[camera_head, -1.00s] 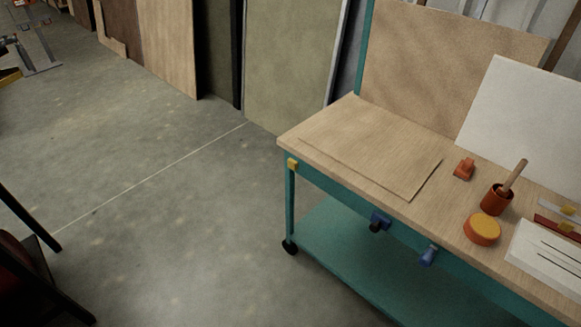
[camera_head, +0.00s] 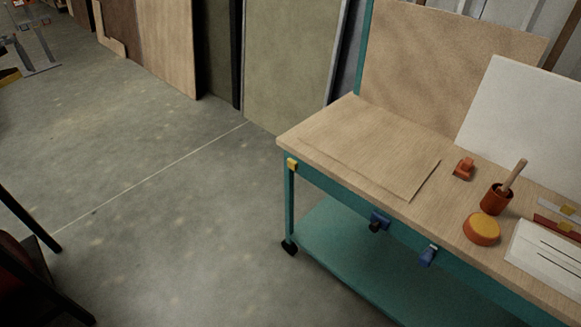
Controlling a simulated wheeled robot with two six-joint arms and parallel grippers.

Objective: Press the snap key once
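No part that I can tell for sure to be the snap key shows in the head view. A small orange object (camera_head: 464,169) sits on the wooden tabletop (camera_head: 330,130), but I cannot tell what it is. A round orange-and-yellow item (camera_head: 482,229) lies nearer the table's front edge. Neither of my grippers is in the head view.
The workbench with teal legs (camera_head: 290,205) and a lower shelf (camera_head: 350,255) fills the right side. An orange cup with a wooden handle (camera_head: 497,198), a white sheet (camera_head: 545,250) and upright boards (camera_head: 440,60) are on it. Dark chair-like legs (camera_head: 30,220) stand at left. The concrete floor (camera_head: 170,210) between is clear.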

